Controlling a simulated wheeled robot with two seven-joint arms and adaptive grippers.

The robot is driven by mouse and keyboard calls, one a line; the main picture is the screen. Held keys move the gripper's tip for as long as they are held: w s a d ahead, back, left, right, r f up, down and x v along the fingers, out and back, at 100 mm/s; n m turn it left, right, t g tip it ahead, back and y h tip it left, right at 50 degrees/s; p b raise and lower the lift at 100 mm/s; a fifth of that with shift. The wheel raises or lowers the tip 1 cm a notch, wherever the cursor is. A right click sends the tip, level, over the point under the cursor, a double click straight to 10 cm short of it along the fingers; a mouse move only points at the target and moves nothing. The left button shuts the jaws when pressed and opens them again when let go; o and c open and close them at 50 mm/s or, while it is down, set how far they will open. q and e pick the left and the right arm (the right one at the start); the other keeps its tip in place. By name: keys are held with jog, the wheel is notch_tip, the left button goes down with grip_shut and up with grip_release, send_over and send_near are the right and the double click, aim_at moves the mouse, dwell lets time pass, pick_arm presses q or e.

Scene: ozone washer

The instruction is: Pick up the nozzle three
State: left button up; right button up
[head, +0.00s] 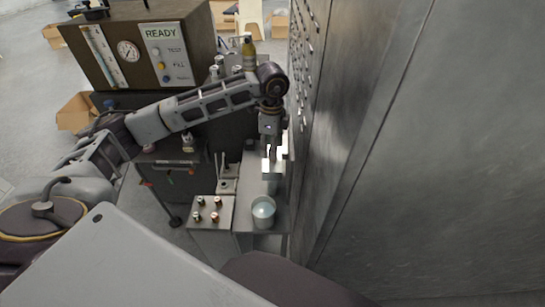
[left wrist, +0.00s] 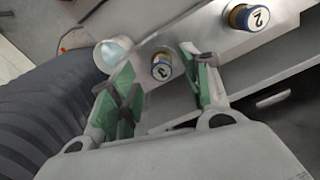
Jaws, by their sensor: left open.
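My left gripper (head: 272,152) points down over the narrow grey shelf beside the tall metal wall. In the left wrist view the left gripper (left wrist: 162,88) is open, with green pads on its fingers. A small nozzle (left wrist: 162,67) with a numbered white face shows beyond and between the fingertips, apart from them; its digit is too small to read surely. A nozzle marked 2 (left wrist: 250,17) stands at the upper right. In the head view several small nozzles (head: 215,217) stand on a pale box; I cannot tell which is number three. My right gripper is not in view.
A cup of pale liquid (head: 263,208) stands on the shelf, and it also shows in the left wrist view (left wrist: 113,54). The metal wall (head: 390,150) stands close on the right. A brown control box marked READY (head: 140,50) is at the back left.

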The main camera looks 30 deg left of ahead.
pick_arm(q)
jog(key=shift+w+f, duration=0.1)
jog(key=shift+f, duration=1.4)
jog(key=shift+c, duration=0.4)
grip_shut()
